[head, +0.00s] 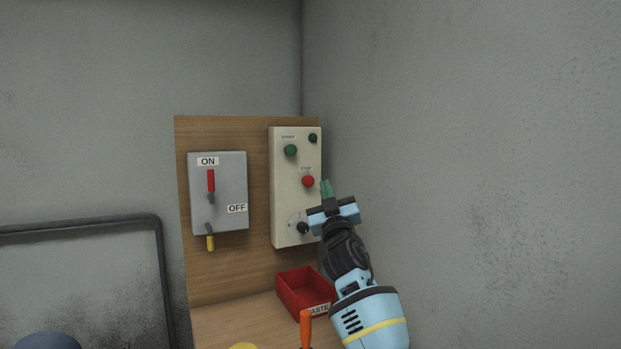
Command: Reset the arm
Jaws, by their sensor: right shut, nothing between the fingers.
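My right gripper (326,188) is shut and empty. Its green fingertips point up, just right of the red stop button (308,181) in the picture; I cannot tell whether they touch the panel. My right arm is light blue and black and comes up from the lower right. It overlaps the lower right edge of the cream control panel (284,213). The panel also carries a green start button (290,150), a small dark button (313,138) and a black rotary knob (302,228). My left gripper is not in view.
A grey switch box (232,188) with a red lever (211,181) at ON hangs on the wooden backboard (258,270). A yellow-tipped part (210,243) hangs at its bottom. A red waste bin (293,293) and an orange-handled tool (305,328) stand below. A grey wall is close on the right.

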